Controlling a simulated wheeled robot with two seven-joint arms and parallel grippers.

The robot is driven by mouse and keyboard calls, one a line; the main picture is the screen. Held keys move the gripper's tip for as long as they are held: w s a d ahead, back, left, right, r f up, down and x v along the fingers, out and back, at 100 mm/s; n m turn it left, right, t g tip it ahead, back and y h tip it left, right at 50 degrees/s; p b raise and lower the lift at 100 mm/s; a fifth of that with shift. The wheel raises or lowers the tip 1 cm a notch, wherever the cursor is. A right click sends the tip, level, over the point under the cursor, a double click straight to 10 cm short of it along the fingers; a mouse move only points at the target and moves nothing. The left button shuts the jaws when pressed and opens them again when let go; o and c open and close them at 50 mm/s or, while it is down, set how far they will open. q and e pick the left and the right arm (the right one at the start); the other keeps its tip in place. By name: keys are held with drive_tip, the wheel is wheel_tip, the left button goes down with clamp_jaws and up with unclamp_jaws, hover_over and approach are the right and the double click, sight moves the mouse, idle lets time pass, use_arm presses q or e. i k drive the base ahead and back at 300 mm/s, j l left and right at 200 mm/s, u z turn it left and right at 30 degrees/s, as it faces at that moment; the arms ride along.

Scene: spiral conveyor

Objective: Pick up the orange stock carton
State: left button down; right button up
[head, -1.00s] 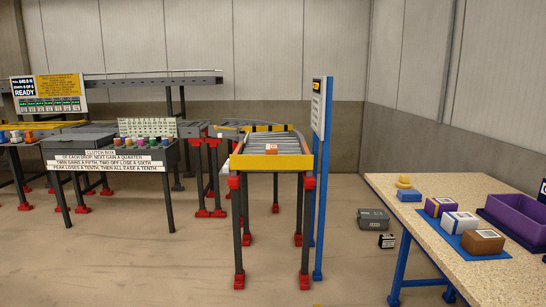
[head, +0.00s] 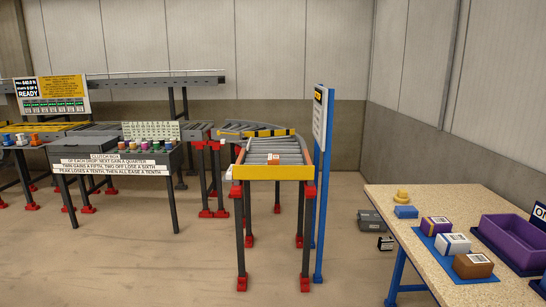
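The orange stock carton (head: 273,159) is a small box with a white label on top. It sits on the grey rollers at the near end of the conveyor (head: 273,173), just behind the yellow end plate. Neither of my grippers shows in the head view, and nothing is seen touching the carton.
A blue post with a sign (head: 320,150) stands close at the conveyor's right. A speckled table (head: 440,200) at right holds several boxes and a purple tray (head: 505,238). The clutch box stand (head: 110,155) is at left. Grey boxes (head: 371,220) lie on the floor. The foreground floor is clear.

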sight(273, 159)
drive_tip(key=i+l+u, duration=0.2)
drive_tip(key=i, duration=0.5)
drive_tip(key=i+l+u, duration=0.2)
drive_tip(key=i, duration=0.5)
drive_tip(key=i+l+u, duration=0.2)
drive_tip(key=i, duration=0.5)
drive_tip(key=i+l+u, duration=0.2)
drive_tip(key=i+l, duration=0.2)
drive_tip(key=i, duration=0.25)
drive_tip(key=i+l+u, duration=0.2)
drive_tip(key=i+l, duration=0.3)
drive_tip(key=i, duration=0.1)
